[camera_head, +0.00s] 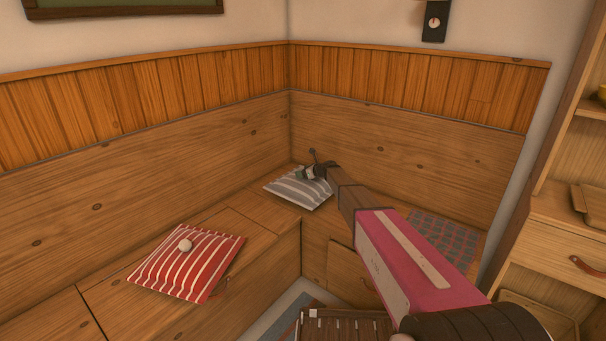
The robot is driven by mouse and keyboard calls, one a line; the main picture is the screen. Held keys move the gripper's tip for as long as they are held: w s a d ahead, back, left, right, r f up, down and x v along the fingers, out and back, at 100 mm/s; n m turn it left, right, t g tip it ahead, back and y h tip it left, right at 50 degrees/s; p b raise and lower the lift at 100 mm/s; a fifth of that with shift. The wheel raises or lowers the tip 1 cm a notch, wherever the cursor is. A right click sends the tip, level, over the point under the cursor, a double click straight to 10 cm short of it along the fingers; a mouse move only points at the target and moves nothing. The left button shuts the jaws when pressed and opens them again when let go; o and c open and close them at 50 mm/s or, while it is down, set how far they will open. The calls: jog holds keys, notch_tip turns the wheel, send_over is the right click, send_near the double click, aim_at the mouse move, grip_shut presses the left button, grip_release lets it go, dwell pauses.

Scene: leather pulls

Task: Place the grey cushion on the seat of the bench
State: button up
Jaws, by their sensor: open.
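The grey cushion (296,191), with pale stripes, lies on the wooden corner bench (246,222), on the seat near the inner corner. My arm reaches in from the lower right. My gripper (309,171) is open at the cushion's upper right part, over or against it. The picture is too small to tell whether the fingers touch the fabric. My gripper and arm hide the cushion's right end.
A red striped cushion (205,262) with a small white round thing (185,245) on it lies on the left seat. A checked grey-red cloth (442,238) lies on the right seat. A slatted dark wooden top (345,325) stands in front. Shelves (560,210) stand at right.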

jog(key=shift+n, duration=0.3)
jog(key=v, duration=1.2)
jog(key=shift+s+f, duration=0.2)
jog(key=shift+s, duration=0.25)
jog(key=s+d+f+n+g+h, duration=0.1)
jog(key=s+d+n, duration=0.5)
jog(key=s, duration=0.9)
jog(key=s+d+f+n+g+h, duration=0.2)
jog(key=s+d+n+g+h, duration=0.2)
jog(key=s+n, duration=0.6)
jog(key=s+d+f+n+g+h, duration=0.2)
jog(key=s+d+n+h, duration=0.4)
jog(key=s, duration=1.6)
jog(key=d+n, duration=0.2)
jog(key=d, duration=0.1)
jog(key=shift+d+g, duration=0.2)
jog(key=shift+g, duration=0.1)
